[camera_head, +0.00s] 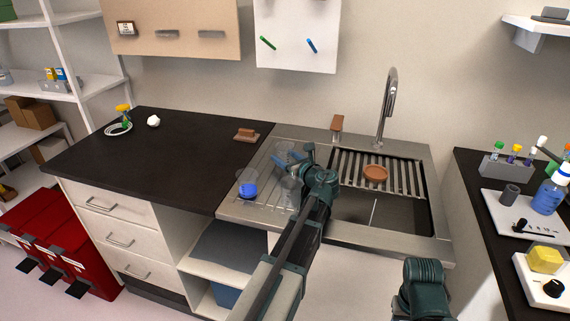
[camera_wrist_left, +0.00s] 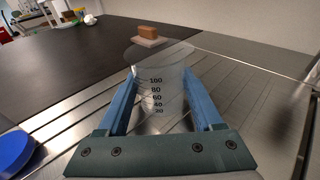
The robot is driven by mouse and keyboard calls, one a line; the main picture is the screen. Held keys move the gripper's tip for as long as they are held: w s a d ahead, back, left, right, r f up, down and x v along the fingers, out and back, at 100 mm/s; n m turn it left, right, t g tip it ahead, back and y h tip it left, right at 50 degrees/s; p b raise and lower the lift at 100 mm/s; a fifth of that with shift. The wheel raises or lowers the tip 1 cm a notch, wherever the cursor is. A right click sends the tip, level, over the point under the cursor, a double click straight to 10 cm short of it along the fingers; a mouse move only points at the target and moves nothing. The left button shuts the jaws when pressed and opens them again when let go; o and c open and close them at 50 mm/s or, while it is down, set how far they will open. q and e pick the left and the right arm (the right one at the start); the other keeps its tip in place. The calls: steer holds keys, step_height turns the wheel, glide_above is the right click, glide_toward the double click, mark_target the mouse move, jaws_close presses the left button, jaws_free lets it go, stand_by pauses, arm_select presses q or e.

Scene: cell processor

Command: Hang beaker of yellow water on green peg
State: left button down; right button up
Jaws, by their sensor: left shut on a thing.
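My left gripper (camera_head: 287,160) is over the ribbed drainboard beside the sink. In the left wrist view (camera_wrist_left: 161,100) its blue fingers are shut on a clear beaker (camera_wrist_left: 158,72) with printed marks from 20 to 100. No yellow water can be made out in it. The green peg (camera_head: 268,43) sticks out of a white wall board (camera_head: 290,20), with a blue peg (camera_head: 312,46) to its right. Both pegs are bare and well above the gripper. My right gripper is not in view.
A second clear vessel with blue in it (camera_head: 248,189) stands on the drainboard left of the gripper. A brown block (camera_head: 246,135) lies on the dark counter (camera_head: 160,150). The tall faucet (camera_head: 388,100) rises behind the sink, which holds a rack and brown dish (camera_head: 375,173).

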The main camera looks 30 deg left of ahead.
arm_select(q)
steer(key=shift+f, duration=0.15)
steer(key=shift+c, duration=1.6)
jaws_free()
steer(key=shift+r, duration=0.35)
steer(key=p+v, duration=0.2)
steer(key=v, duration=1)
steer(key=shift+s+f, duration=0.1)
steer(key=shift+f, duration=0.05)
